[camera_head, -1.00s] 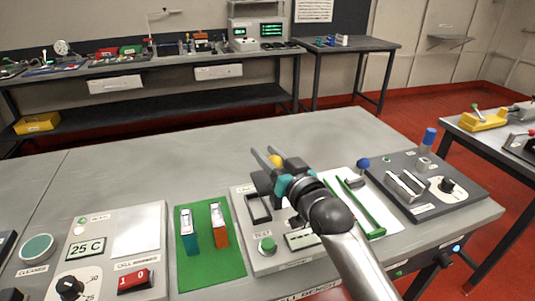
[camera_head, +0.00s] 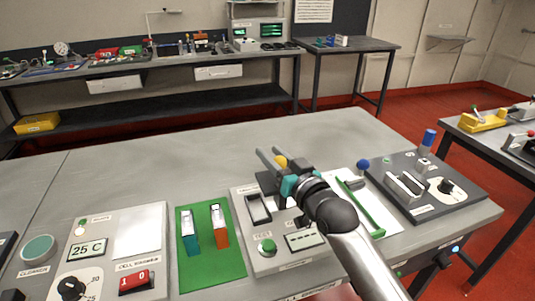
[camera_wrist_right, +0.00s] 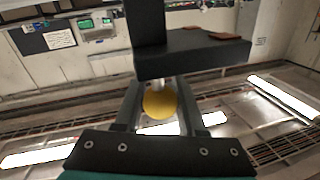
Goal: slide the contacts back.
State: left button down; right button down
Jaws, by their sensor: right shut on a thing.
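My right gripper (camera_head: 270,157) is over the back of the grey tester (camera_head: 285,262), with its jaws around a yellow ball knob (camera_head: 281,162). In the right wrist view the yellow knob (camera_wrist_right: 160,104) sits between the two fingers, on a short pale stem. The stem meets a dark bracket (camera_wrist_right: 190,57) with copper-coloured pads (camera_wrist_right: 232,36) on it, which look like the contacts. In the head view my gripper and arm hide most of this bracket. The tester's dark slot (camera_head: 258,208) shows to the front left of the gripper. My left gripper is not in view.
A green mat (camera_head: 210,280) holds a teal battery (camera_head: 190,232) and an orange battery (camera_head: 220,226). A green rail (camera_head: 365,208) lies right of my arm. The bench behind the tester is clear.

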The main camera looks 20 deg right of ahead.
jog(key=shift+w+d+p, duration=0.1)
jog(key=shift+d+p, duration=0.3)
jog(key=shift+d, duration=1.9)
jog(key=c, duration=0.5)
grip_release()
jog(key=shift+d, duration=0.15)
jog(key=p+v, duration=0.2)
jog(key=v, duration=1.3)
jog(key=shift+r, duration=0.1)
